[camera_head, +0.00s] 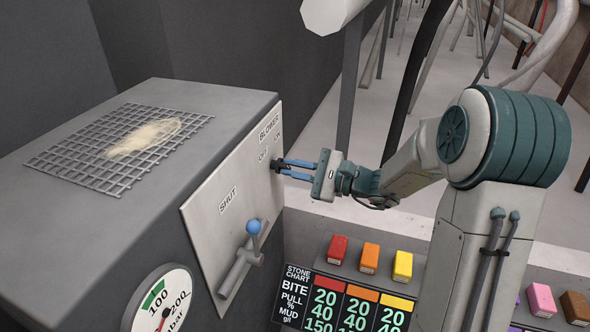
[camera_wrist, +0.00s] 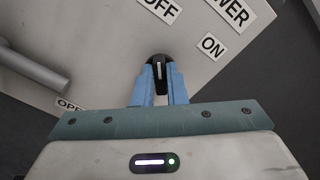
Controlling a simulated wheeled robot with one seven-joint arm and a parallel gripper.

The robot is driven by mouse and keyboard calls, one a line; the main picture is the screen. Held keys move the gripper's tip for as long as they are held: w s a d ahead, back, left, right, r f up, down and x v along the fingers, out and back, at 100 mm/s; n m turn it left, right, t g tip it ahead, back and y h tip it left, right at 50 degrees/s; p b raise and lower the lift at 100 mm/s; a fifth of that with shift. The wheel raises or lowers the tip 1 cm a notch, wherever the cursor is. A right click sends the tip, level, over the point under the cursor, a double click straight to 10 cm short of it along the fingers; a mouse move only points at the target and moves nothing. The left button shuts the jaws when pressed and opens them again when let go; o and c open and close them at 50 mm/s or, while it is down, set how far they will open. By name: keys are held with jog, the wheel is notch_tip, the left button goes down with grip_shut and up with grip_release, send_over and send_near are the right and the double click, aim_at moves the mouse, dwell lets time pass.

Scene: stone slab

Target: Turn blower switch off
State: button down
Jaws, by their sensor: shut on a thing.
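The blower switch (camera_wrist: 158,62) is a small black knob with a white line on its face, on a pale metal panel (camera_head: 205,232). In the wrist view its line runs roughly up and down, in line with the OFF label (camera_wrist: 160,8) above it; the ON label (camera_wrist: 212,46) is up and to the right. My gripper (camera_head: 279,168) has its blue fingers shut around the knob, one on each side. In the wrist view my gripper (camera_wrist: 159,84) covers the knob's lower part. In the head view the fingers largely hide the knob.
Below the switch, a lever with a blue ball (camera_head: 253,227) sticks out near the SHUT label (camera_head: 229,200). A pressure gauge (camera_head: 165,305) is on the box's front. Coloured blocks (camera_head: 370,257) and a stone chart (camera_head: 345,303) lie below my arm. A wire grid (camera_head: 70,160) tops the box.

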jog(key=c, duration=1.5)
grip_release()
jog(key=shift+o, duration=0.2)
jog(key=v, duration=1.4)
jog(key=shift+p, duration=0.3)
jog(key=shift+a, duration=0.1)
